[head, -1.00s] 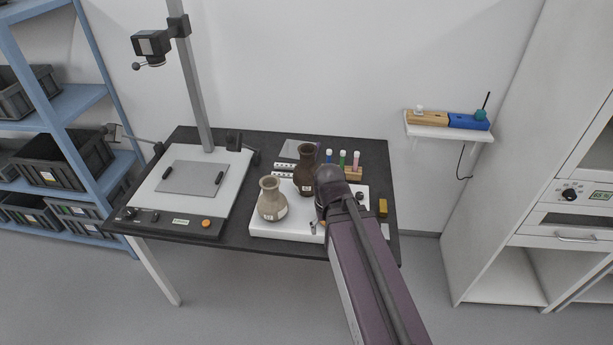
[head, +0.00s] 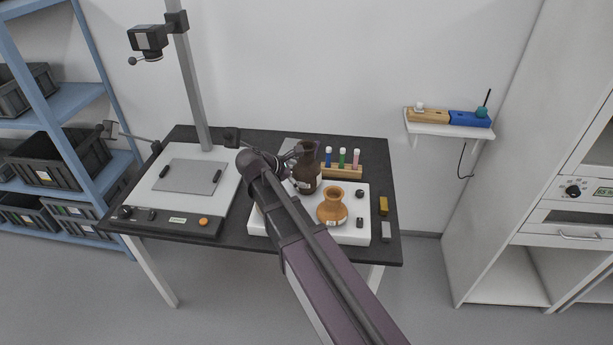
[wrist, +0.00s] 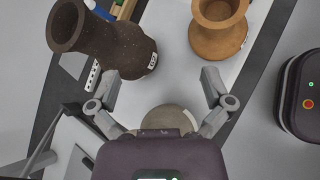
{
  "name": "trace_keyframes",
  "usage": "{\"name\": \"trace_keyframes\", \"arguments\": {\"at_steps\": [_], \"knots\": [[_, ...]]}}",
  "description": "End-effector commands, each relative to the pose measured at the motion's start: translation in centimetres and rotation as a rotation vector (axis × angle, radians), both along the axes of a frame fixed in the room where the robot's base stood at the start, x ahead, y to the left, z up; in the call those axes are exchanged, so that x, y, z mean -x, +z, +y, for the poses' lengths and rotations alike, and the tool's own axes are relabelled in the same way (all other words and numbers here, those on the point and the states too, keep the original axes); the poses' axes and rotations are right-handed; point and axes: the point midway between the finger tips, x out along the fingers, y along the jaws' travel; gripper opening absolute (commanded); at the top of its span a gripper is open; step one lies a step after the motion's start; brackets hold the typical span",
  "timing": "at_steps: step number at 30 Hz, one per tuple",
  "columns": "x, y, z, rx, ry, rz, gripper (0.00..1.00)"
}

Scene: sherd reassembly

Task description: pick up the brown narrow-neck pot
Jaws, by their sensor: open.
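The brown narrow-neck pot (head: 308,175) is dark and speckled, with a small white label. It stands upright at the back of the white board (head: 350,236). In the wrist view the brown pot (wrist: 112,45) is at upper left, beyond the left finger. My gripper (wrist: 158,88) is open with nothing between its fingertips. A pale grey-beige pot (wrist: 168,120) shows below, partly hidden by my gripper body. In the head view my arm hides most of that pale pot, and my gripper (head: 291,157) is beside the brown pot, partly hidden.
An orange-brown pot (head: 332,208) stands right of the brown pot; it is at upper right in the wrist view (wrist: 217,30). A wooden rack (head: 343,171) with coloured vials stands behind. A copy stand (head: 192,207) fills the table's left. Small blocks (head: 384,206) lie at the right.

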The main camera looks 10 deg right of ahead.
Motion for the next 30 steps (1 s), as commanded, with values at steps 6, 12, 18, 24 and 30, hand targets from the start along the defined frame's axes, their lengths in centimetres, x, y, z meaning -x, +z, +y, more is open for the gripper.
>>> {"name": "trace_keyframes", "arguments": {"at_steps": [6, 12, 18, 24, 30], "knots": [[-3.6, 2.2, 3.7, 0.27, 0.222, 0.122, 1.0], [-4.7, 3.3, 5.3, 0.392, 0.302, 0.181, 1.0], [-4.7, 3.5, 5.5, 0.408, 0.313, 0.189, 1.0], [-4.7, 3.5, 5.4, 0.406, 0.312, 0.188, 1.0], [-5.2, 3.0, 4.7, 0.404, 0.311, 0.189, 1.0]]}}
